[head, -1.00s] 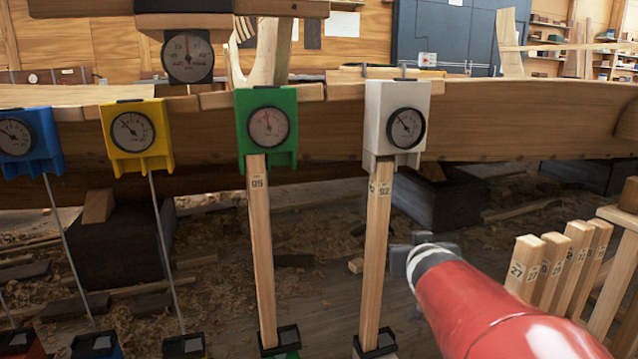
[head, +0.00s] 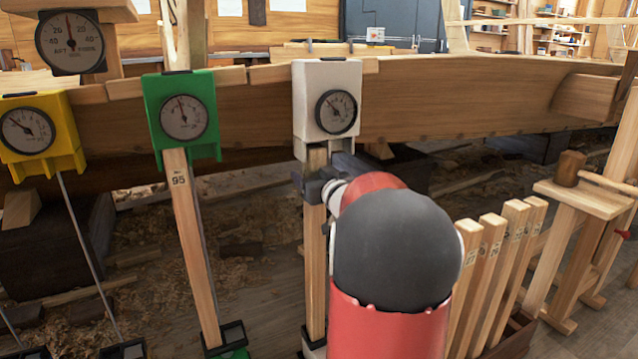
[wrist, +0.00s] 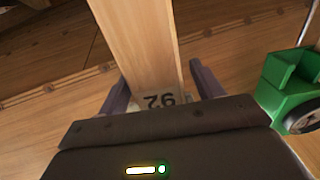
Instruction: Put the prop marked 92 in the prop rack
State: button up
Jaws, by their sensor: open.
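The prop marked 92 (head: 314,270) is a pale wooden post standing upright under the white dial gauge (head: 310,90), its foot in a dark-rimmed holder. The wrist view shows its upside-down 92 label (wrist: 158,99). My gripper (head: 315,184) is at the prop's upper part, just below the gauge. In the wrist view my gripper's two dark fingers (wrist: 162,82) stand open, one on each side of the prop. My arm hides part of the prop in the head view. The prop rack (head: 512,338) is at the lower right, holding several wooden props; my arm partly hides it.
A green gauge (head: 182,115) sits on the prop marked 95 (head: 190,240), left of the prop marked 92. A yellow gauge (head: 38,132) is further left. The wooden hull (head: 460,95) runs across behind. A wooden stand with a mallet (head: 568,168) is at right.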

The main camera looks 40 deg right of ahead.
jog(key=shift+w+d, duration=0.15)
jog(key=shift+w, duration=0.5)
jog(key=c, duration=1.3)
jog(key=shift+r, duration=0.1)
grip_shut()
jog(key=shift+r+p, duration=0.45)
jog(key=shift+p, duration=0.1)
jog(key=shift+s, duration=0.1)
jog(key=v, duration=0.7)
jog(key=shift+s+p, duration=0.4)
jog(key=shift+r, duration=0.15)
